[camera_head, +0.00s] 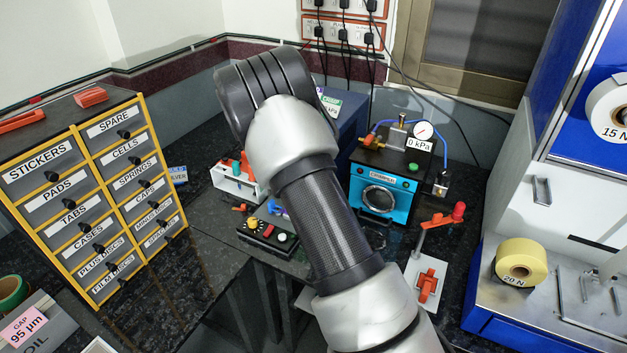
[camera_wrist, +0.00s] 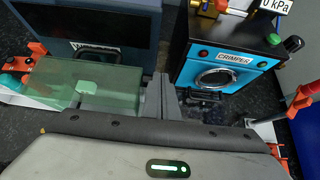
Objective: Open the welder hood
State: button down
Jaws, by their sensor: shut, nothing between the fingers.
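The welder (camera_wrist: 60,25) is a dark blue-grey box at the upper left of the wrist view, its front label partly covered. Its hood (camera_wrist: 52,85) is a translucent green box standing out in front of it, with a paler patch on its face. The hood looks down, though its lower part is hidden by my gripper's body. My gripper (camera_wrist: 161,82) is shut and empty, its fingers together just right of the hood. I cannot tell whether they touch it. In the head view, my arm hides the gripper, the hood and most of the welder (camera_head: 350,108).
The blue crimper (camera_wrist: 228,65) stands close to the right of my fingers; it also shows in the head view (camera_head: 384,178). A red-handled lever stand (camera_head: 428,270) is right of my arm. A small button panel (camera_head: 268,237) and drawer cabinet (camera_head: 95,190) are left.

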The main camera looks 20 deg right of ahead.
jog(key=shift+w+d+r, duration=0.25)
jog(key=shift+w+d, duration=0.3)
jog(key=s+a+r+p, duration=0.3)
jog(key=r+p, duration=0.1)
jog(key=r, duration=0.5)
jog(key=s+d+r+m+g+y, duration=0.1)
jog(key=s+r+m+g, duration=0.1)
jog(key=s+r+m, duration=1.35)
jog(key=s+a+r+m+y, duration=0.1)
jog(key=s+a+m+y, duration=0.1)
jog(key=s, duration=0.6)
jog(key=s+a+r+m+y, duration=0.1)
jog(key=s+a+m+y, duration=0.1)
jog(key=s+a+m, duration=0.3)
jog(key=s+a+r+m+y, duration=0.2)
jog(key=s+a+m, duration=0.2)
jog(key=s, duration=0.7)
jog(key=shift+s+a, duration=0.25)
jog(key=shift+a, duration=0.05)
